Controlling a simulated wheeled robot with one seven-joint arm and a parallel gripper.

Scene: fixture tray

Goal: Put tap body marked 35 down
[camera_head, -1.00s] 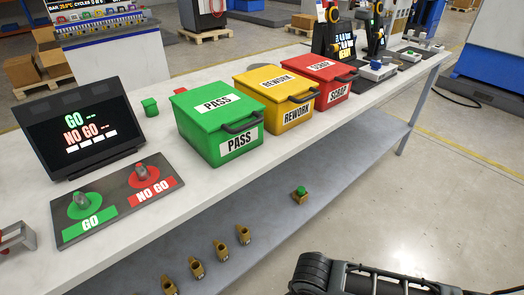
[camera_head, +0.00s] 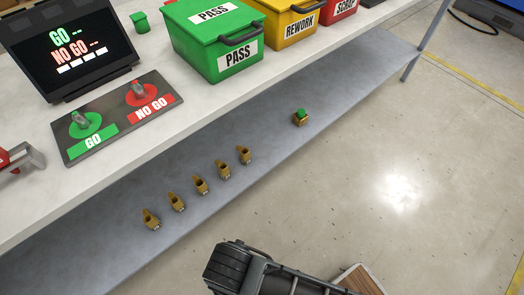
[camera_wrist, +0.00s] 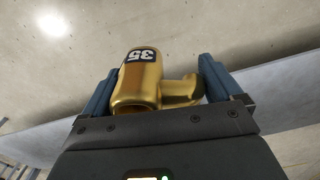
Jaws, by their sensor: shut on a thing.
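The brass tap body marked 35 (camera_wrist: 140,80) is in the wrist view, its black label with white digits turned towards the camera. My gripper (camera_wrist: 155,88) is shut on it, with one blue-grey finger on each side. Bare grey floor and a strip of lighter grey surface show behind it. In the head view only a dark part of my arm shows at the bottom; the gripper and the held tap body are out of that picture.
Several brass tap bodies (camera_head: 201,185) stand in a row on the lower shelf (camera_head: 120,250). Another with a green top (camera_head: 300,117) stands farther right, with bare shelf between. Above, the bench holds a GO/NO GO plate (camera_head: 120,115), a screen (camera_head: 75,45), and green (camera_head: 215,45), yellow (camera_head: 285,25) and red boxes.

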